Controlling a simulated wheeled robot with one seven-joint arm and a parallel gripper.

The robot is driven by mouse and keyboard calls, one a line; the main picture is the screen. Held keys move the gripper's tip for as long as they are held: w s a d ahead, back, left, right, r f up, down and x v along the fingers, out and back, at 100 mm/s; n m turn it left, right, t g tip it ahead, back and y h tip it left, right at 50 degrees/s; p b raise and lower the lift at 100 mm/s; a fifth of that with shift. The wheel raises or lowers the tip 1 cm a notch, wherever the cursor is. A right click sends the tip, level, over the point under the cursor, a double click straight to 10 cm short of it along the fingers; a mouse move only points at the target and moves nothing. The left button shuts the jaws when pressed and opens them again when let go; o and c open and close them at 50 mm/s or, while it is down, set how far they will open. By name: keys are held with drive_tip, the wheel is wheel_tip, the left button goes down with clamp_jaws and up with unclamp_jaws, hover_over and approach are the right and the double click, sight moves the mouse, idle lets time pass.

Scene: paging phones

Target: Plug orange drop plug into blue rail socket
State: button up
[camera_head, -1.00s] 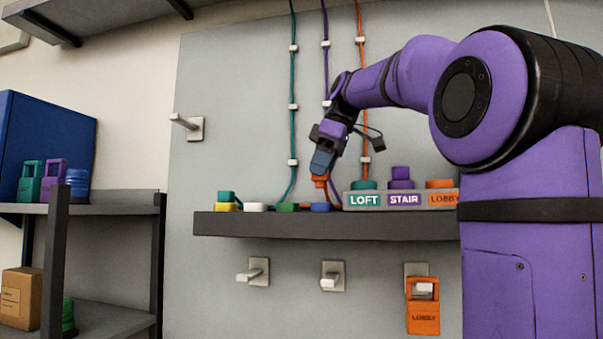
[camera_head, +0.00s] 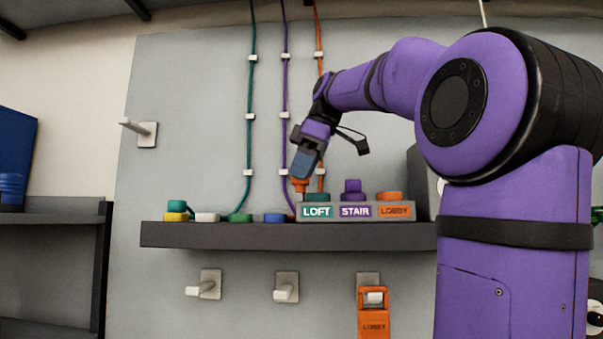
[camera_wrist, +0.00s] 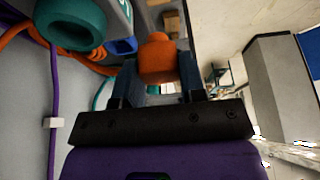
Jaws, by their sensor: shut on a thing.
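The orange drop plug (camera_head: 301,186) is held in my gripper (camera_head: 303,170), pointing down, just above the left end of the label box. In the wrist view the plug (camera_wrist: 157,58) sits between the two fingers. The blue rail socket (camera_head: 275,217) is on the shelf, left of the plug and lower. Part of it shows in the wrist view (camera_wrist: 122,46), left of the plug. The plug and the blue socket are apart. An orange cord (camera_head: 318,90) hangs down the wall behind my gripper.
The label box (camera_head: 302,211) reads LOFT, STAIR, LOBBY, with teal, purple and orange pieces (camera_head: 389,196) on top. Yellow, white and green sockets (camera_head: 240,217) line the dark shelf (camera_head: 200,236). A teal plug (camera_head: 177,206) sits on the yellow one. Pegs and an orange LOBBY tag (camera_head: 374,312) are below.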

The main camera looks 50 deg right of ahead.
drive_tip(key=shift+r, duration=3.2)
drive_tip(key=shift+w, duration=0.1)
drive_tip(key=w+d, duration=0.1)
drive_tip(key=w, duration=0.8)
drive_tip(key=shift+w+d, duration=0.15)
drive_tip(key=shift+d, duration=0.2)
